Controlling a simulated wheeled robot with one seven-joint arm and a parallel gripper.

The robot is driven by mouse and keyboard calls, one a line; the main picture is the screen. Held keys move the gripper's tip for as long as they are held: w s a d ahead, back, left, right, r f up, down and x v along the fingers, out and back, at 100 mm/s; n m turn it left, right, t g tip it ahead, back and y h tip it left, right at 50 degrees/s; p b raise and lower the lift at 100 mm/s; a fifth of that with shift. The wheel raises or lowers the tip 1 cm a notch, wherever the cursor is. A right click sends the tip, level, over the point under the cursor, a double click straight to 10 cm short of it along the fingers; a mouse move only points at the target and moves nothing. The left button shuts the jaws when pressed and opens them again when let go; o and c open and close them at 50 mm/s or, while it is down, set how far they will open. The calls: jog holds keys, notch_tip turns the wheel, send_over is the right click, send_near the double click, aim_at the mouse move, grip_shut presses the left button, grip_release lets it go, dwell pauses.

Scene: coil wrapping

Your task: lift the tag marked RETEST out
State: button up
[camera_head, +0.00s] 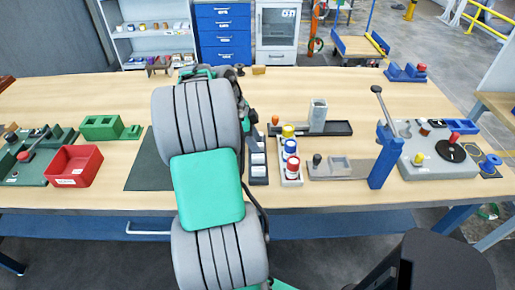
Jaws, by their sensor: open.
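I cannot make out a tag marked RETEST. A dark narrow rack (259,181) just right of my arm holds pale pieces, too small to read. My arm rises through the middle of the head view and covers part of the bench. Green and black parts of my arm show past its upper end, near the back of the bench. My gripper's fingers are hidden behind the arm, so I see nothing held.
On the wooden bench (340,90), a red bin (74,166) and green fixtures stand left. A tray with colored-capped jars (291,163), a dark tray with a grey block (318,115), and a blue post with lever (384,158) stand right. The back right is mostly clear.

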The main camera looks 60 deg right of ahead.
aim_at(261, 144)
jog(key=shift+c, duration=0.4)
grip_shut()
jog(key=shift+r, duration=0.1)
jog(key=shift+r, duration=0.2)
notch_tip(261, 144, up, 2)
jog(key=shift+r, duration=0.2)
jog(key=s+a+r, duration=0.6)
jog(key=a+r, duration=0.4)
jog(key=a, duration=0.2)
jog(key=shift+s+a, duration=0.25)
